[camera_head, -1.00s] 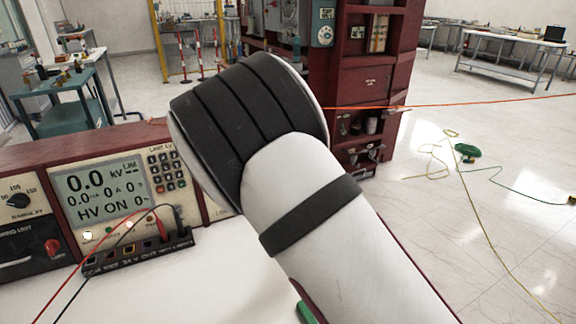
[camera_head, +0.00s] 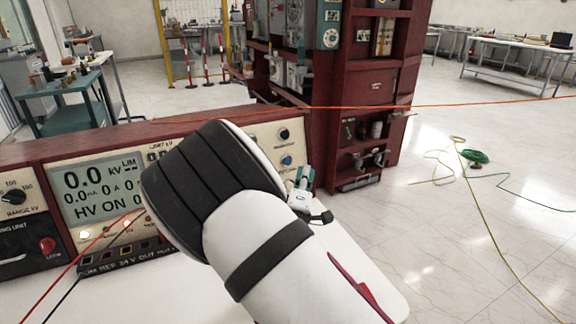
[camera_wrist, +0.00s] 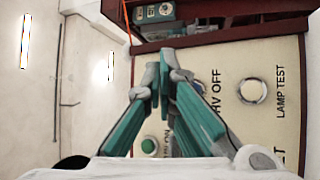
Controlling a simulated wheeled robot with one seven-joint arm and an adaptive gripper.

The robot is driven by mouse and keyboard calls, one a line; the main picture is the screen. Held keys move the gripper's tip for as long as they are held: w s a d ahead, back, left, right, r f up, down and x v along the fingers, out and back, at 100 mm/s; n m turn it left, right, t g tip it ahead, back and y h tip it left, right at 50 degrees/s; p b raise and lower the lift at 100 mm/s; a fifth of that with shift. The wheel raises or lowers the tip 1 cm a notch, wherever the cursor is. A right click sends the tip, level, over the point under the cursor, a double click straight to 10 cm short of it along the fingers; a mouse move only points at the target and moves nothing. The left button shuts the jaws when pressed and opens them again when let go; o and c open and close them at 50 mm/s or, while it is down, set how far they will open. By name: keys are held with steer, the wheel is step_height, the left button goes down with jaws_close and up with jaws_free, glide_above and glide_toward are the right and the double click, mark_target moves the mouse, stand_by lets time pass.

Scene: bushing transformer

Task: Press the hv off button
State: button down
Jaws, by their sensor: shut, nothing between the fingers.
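In the wrist view the control panel (camera_wrist: 285,55) shows turned on its side. The label "HV OFF" (camera_wrist: 214,92) is partly covered by my gripper (camera_wrist: 160,75), whose teal fingers are shut and empty in front of the panel. A green button (camera_wrist: 150,144) shows below left of the fingers. A pale round button (camera_wrist: 253,90) sits by "LAMP TEST". In the head view my gripper (camera_head: 303,177) is near the console's right end. The display (camera_head: 98,190) reads 0.0 kV and HV ON.
A dark knob (camera_head: 284,134) and a blue button (camera_head: 286,160) sit on the console's right part. Red and black leads (camera_head: 100,238) run from its front sockets. A dark red cabinet (camera_head: 365,110) stands behind. An orange cable (camera_head: 450,103) crosses above open floor.

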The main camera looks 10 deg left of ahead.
steer(key=shift+w+a+f+b, duration=0.25)
steer(key=shift+w+a+b, duration=0.3)
steer(key=shift+w, duration=0.25)
steer(key=shift+w+a+f+b, duration=0.2)
steer(key=shift+w+a+b, duration=0.3)
steer(key=shift+w, duration=0.35)
steer(key=shift+w+a+f+b, duration=0.25)
steer(key=shift+w+a+b, duration=0.25)
steer(key=shift+w, duration=0.3)
steer(key=shift+a, duration=0.1)
steer(key=shift+w+a+f, duration=0.1)
steer(key=shift+w+a, duration=0.1)
steer(key=shift+w, duration=0.15)
steer(key=shift+w+a+f+b, duration=0.1)
steer(key=shift+w+a+b, duration=0.15)
steer(key=shift+w+b, duration=0.15)
steer(key=shift+s, duration=0.1)
stand_by(0.5)
steer(key=shift+s+d+r+p, duration=0.25)
steer(key=shift+s+d+p, duration=0.2)
steer(key=shift+s+p, duration=0.2)
steer(key=shift+s, duration=0.1)
steer(key=shift+s+d+r+p, duration=0.3)
steer(key=shift+s+d+p, duration=0.45)
steer(key=shift+s, duration=0.25)
steer(key=shift+s+d+r+p, duration=0.25)
steer(key=shift+s+d+p, duration=0.45)
steer(key=shift+s, duration=0.25)
